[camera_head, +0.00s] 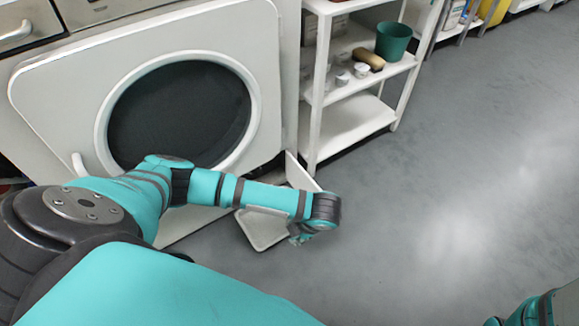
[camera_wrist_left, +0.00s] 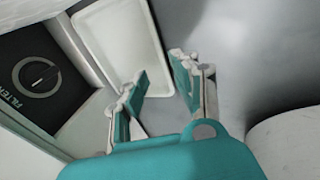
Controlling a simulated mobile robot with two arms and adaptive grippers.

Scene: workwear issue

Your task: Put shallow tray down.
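The shallow tray (camera_head: 262,230) is pale with a raised rim. In the head view it shows low beside the floor, below my left forearm, which hides part of it. In the left wrist view the tray (camera_wrist_left: 118,38) extends away from my left gripper (camera_wrist_left: 158,82). The two fingers are apart with a clear gap. The tray's near right edge lies in line with this gap, and the left finger overlaps its near end. I see no finger closed on it. In the head view my left gripper (camera_head: 300,238) is small and partly hidden at the tray's right side. My right gripper is not visible.
A white machine with a round dark door (camera_head: 180,115) stands behind my left arm. A white shelf unit (camera_head: 345,122) holds a green pot (camera_head: 392,41) and small items. A dark panel (camera_wrist_left: 38,80) is left of the tray. Grey floor (camera_head: 450,200) is clear on the right.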

